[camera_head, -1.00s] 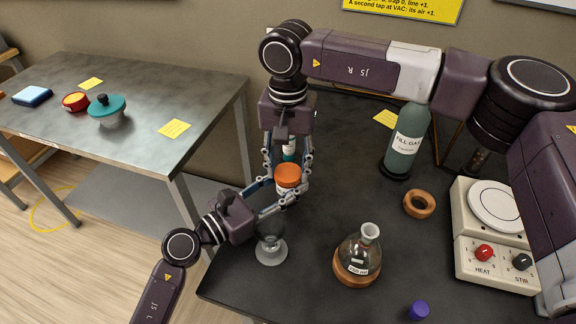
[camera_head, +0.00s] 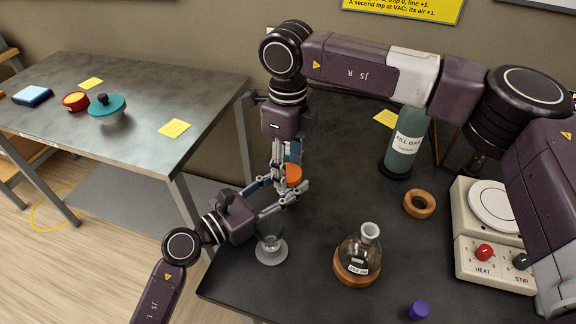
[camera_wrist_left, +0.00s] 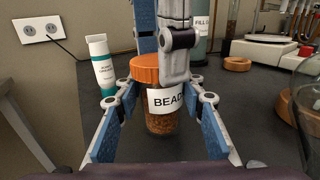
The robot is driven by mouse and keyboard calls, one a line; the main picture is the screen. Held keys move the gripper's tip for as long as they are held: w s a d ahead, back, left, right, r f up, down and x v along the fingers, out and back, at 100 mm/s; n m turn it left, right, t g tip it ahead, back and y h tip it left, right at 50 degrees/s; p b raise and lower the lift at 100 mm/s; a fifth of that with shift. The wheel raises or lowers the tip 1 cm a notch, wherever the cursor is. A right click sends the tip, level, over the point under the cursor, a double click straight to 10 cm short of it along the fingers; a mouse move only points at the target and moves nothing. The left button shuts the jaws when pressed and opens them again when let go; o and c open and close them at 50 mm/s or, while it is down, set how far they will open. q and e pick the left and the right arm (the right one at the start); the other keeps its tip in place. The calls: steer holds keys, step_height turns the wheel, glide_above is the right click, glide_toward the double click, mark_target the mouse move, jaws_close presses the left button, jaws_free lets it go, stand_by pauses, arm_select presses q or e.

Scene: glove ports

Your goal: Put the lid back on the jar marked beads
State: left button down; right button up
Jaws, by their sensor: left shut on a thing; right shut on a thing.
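The beads jar (camera_wrist_left: 166,121) stands upright in the left wrist view, clear with brown contents and a white label reading "BEAD", the rest hidden. My left gripper (camera_head: 284,194) is shut around its body. The orange lid (camera_wrist_left: 146,69) sits at the jar's mouth and also shows in the head view (camera_head: 294,174). My right gripper (camera_head: 290,170) points down from above and is shut on the lid. Its finger covers the lid's right side, so I cannot tell whether the lid is fully seated.
A white tube (camera_wrist_left: 103,70) stands behind left of the jar. A glass vessel (camera_head: 270,246) stands close below my left gripper. A round flask (camera_head: 357,258), a wooden ring (camera_head: 420,204), a gas bottle (camera_head: 405,140) and a hotplate (camera_head: 490,262) are to the right.

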steer(key=m, duration=0.7)
steer(key=shift+w, duration=0.1)
steer(key=m, duration=0.8)
steer(key=o, duration=1.4)
steer(key=shift+c, duration=0.2)
step_height(320, 180, up, 12)
